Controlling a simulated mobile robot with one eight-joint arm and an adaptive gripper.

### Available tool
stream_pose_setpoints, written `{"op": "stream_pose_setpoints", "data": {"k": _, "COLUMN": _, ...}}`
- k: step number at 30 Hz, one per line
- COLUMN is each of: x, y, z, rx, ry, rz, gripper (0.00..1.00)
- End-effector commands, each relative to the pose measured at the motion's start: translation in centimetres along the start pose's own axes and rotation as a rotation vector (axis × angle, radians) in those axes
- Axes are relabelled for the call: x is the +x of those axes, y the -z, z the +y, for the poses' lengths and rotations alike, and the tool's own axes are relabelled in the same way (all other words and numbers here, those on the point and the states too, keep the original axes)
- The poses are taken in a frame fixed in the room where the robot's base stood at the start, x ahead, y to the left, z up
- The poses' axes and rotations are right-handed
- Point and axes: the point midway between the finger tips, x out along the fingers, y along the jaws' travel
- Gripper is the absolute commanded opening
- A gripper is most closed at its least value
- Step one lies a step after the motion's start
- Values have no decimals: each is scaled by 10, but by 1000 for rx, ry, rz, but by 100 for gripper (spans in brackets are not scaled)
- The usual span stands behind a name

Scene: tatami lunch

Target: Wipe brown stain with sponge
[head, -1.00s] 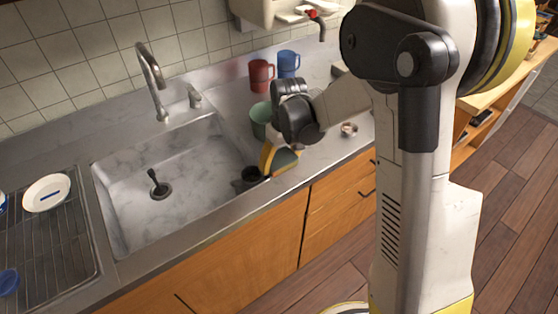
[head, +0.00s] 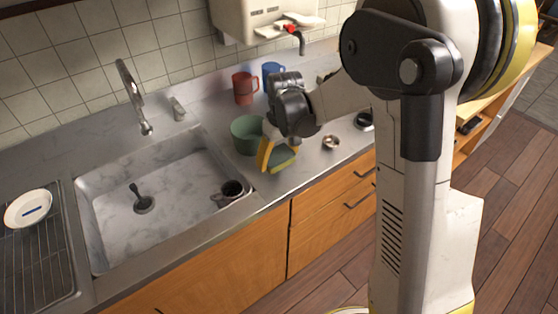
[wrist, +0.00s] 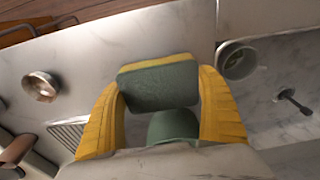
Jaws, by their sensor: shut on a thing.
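My gripper (head: 271,155) is shut on the sponge, near the counter's front edge just right of the sink. The sponge (head: 282,157) has a dark green face and a yellow layer. In the wrist view the sponge (wrist: 158,86) sits between the two yellow fingers (wrist: 160,105). I cannot tell whether it touches the counter (head: 312,165). I cannot make out a brown stain in either view; the sponge and gripper hide part of the counter.
A green bowl (head: 247,135) stands close behind the sponge, with red (head: 244,90) and blue (head: 271,72) mugs farther back. A small metal bowl (head: 331,142) is to the right. A dish rack (head: 38,265) is at left.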

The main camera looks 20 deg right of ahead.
Motion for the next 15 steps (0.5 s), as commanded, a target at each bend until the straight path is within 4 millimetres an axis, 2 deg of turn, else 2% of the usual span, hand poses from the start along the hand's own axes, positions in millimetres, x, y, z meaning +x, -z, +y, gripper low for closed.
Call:
{"op": "stream_pose_setpoints", "data": {"k": 1, "x": -8, "y": 2, "z": 0, "rx": 0, "ry": 0, "rz": 0, "gripper": 49}}
{"op": "stream_pose_setpoints", "data": {"k": 9, "x": -31, "y": 8, "z": -2, "rx": 1, "ry": 0, "rz": 0, "gripper": 49}}
{"op": "stream_pose_setpoints", "data": {"k": 15, "x": -42, "y": 11, "z": -3, "rx": 2, "ry": 0, "rz": 0, "gripper": 49}}
